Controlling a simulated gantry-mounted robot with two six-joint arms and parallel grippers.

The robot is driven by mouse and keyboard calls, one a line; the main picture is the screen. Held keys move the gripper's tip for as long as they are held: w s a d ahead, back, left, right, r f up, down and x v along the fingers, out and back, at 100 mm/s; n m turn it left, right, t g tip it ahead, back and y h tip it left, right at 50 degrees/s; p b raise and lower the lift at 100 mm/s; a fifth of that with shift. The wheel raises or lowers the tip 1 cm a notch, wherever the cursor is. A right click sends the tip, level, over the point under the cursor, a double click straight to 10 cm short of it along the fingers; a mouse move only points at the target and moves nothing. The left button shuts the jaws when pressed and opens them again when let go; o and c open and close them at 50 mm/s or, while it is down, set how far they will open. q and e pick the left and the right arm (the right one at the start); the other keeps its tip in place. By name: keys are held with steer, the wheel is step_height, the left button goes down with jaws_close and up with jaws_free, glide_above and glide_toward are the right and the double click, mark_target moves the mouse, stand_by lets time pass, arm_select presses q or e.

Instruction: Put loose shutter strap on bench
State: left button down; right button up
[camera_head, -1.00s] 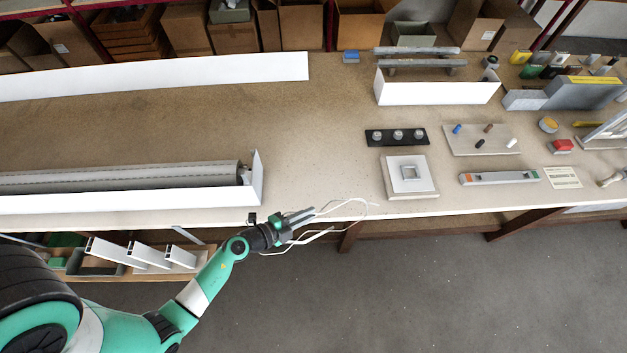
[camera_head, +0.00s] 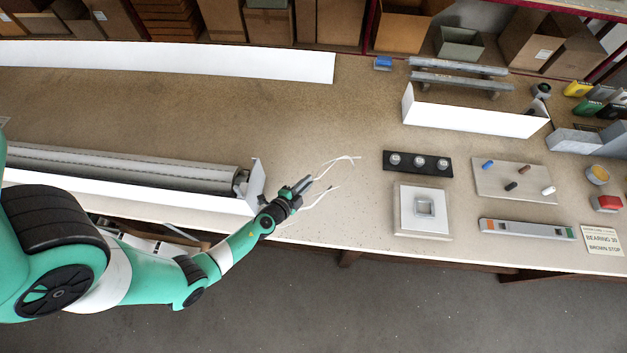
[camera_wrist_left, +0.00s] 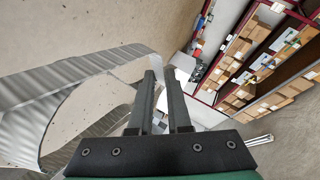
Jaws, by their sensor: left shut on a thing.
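The loose shutter strap (camera_head: 322,190) is a thin pale band with curled loops. My left gripper (camera_head: 303,184) is shut on it, over the front part of the bench (camera_head: 340,225), just right of the shutter box end. In the left wrist view the strap (camera_wrist_left: 65,80) shows large and grey, looping left from the fingertips (camera_wrist_left: 160,78). The strap's loops appear over the bench top; I cannot tell whether they touch it. My right gripper is not in view.
A white shutter box with a grey roller (camera_head: 130,168) lies left of the gripper. A square switch plate (camera_head: 423,209), a black strip with knobs (camera_head: 418,163) and a tray of plugs (camera_head: 513,180) lie to the right. Bare bench lies between.

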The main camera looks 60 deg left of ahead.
mark_target(307, 196)
arm_select(q)
step_height(307, 196, down, 8)
steer(key=b, duration=0.5)
steer(key=shift+b, duration=0.35)
steer(key=shift+r, duration=0.15)
steer(key=c, duration=1.3)
jaws_free()
steer(key=shift+o, duration=0.7)
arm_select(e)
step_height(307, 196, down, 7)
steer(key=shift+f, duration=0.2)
